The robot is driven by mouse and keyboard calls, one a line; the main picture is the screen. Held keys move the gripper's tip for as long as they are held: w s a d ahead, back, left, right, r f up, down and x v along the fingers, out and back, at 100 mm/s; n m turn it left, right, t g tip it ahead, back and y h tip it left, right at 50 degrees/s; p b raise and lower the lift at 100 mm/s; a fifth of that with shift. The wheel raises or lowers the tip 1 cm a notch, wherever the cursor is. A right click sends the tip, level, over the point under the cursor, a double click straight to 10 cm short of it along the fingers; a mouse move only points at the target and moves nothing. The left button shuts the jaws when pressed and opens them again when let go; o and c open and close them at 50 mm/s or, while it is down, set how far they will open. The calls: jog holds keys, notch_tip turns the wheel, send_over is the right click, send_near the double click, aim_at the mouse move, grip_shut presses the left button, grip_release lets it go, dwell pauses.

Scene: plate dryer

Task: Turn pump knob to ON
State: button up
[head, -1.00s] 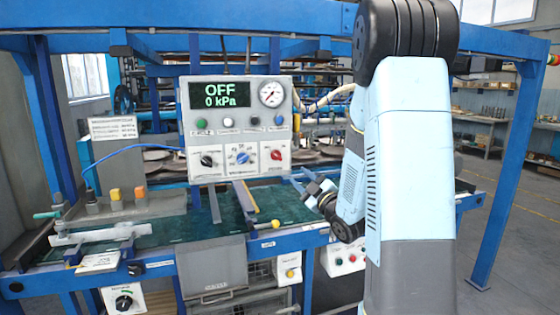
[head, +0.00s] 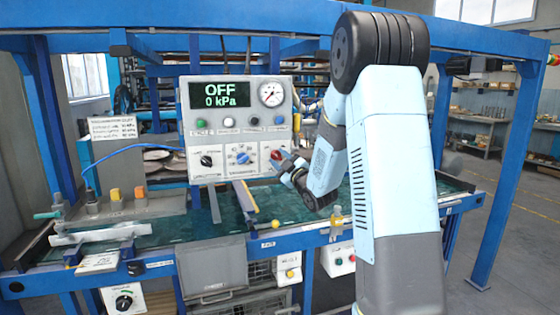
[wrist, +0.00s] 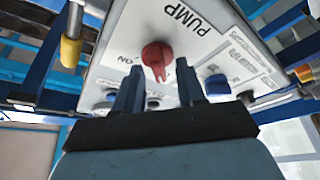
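The red pump knob (head: 278,154) is at the lower right of the grey control panel (head: 220,172). In the wrist view, the red knob (wrist: 157,55) sits below the PUMP label, with an ON mark to its left; its narrow part points down in that picture. The panel's display (head: 220,95) reads OFF and 0 kPa. My gripper (head: 287,162) is at the knob's right in the head view. In the wrist view, my gripper (wrist: 160,68) has two separated dark fingers, with the knob between and just beyond their tips. I cannot tell whether they touch it.
A blue knob (head: 240,156) and a black knob (head: 206,160) are left of the red one. A round gauge (head: 271,94) and several buttons sit above. The green table (head: 180,250) lies below the panel, and blue frame beams surround the station.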

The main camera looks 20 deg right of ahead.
grip_shut()
dwell(0.3)
jog(key=shift+m, duration=0.4)
jog(key=m+h, duration=0.1)
jog(key=m, duration=0.1)
jog(key=m+t+h, duration=0.1)
jog(key=m, duration=0.1)
jog(key=shift+a+f+m, duration=0.15)
jog(key=shift+m, duration=0.15)
jog(key=m+h, duration=0.2)
jog(key=m, duration=0.2)
jog(key=m+t+h, duration=0.1)
jog(key=m+h, duration=0.1)
jog(key=m, duration=0.2)
jog(key=shift+a, duration=0.1)
jog(key=m+h, duration=0.2)
jog(key=m, duration=0.2)
jog(key=m+g+h, duration=0.1)
jog(key=m+h, duration=0.1)
jog(key=m, duration=0.1)
jog(key=shift+m, duration=0.4)
jog(key=shift+m+g+h, duration=0.5)
jog(key=shift+m+h, duration=0.3)
jog(key=shift+m, duration=1.5)
